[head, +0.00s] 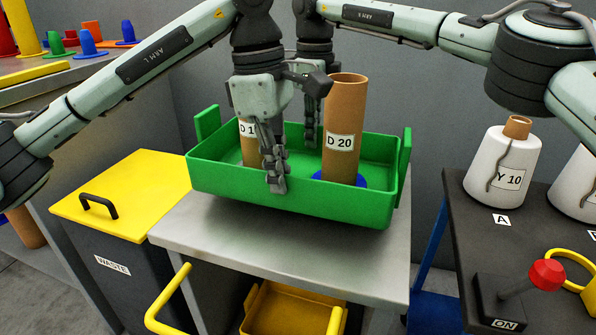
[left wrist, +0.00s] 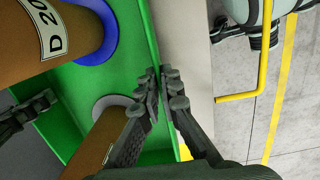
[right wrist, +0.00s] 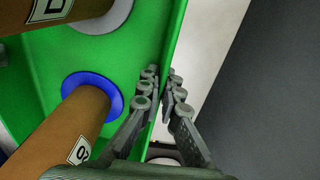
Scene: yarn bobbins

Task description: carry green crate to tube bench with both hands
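The green crate (head: 290,205) is over a grey metal table, with a dark shadow beneath it; I cannot tell whether it touches the top. Two brown tubes stand in it: one labelled D 20 (head: 343,115) on a blue base, and one with a partly hidden D label (head: 250,150). My left gripper (head: 275,170) is closed on the crate's near wall; its fingers (left wrist: 165,85) straddle the rim in the left wrist view. My right gripper (head: 311,125) is at the far wall, partly hidden behind the left; its fingers (right wrist: 160,85) pinch the green wall.
A waste bin with a yellow lid (head: 130,190) stands left of the metal table (head: 300,245). A bench (head: 70,70) with coloured cones is at upper left. At right, a dark table (head: 450,215) holds white yarn bobbins (head: 503,165) and a red-knobbed lever (head: 547,274).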

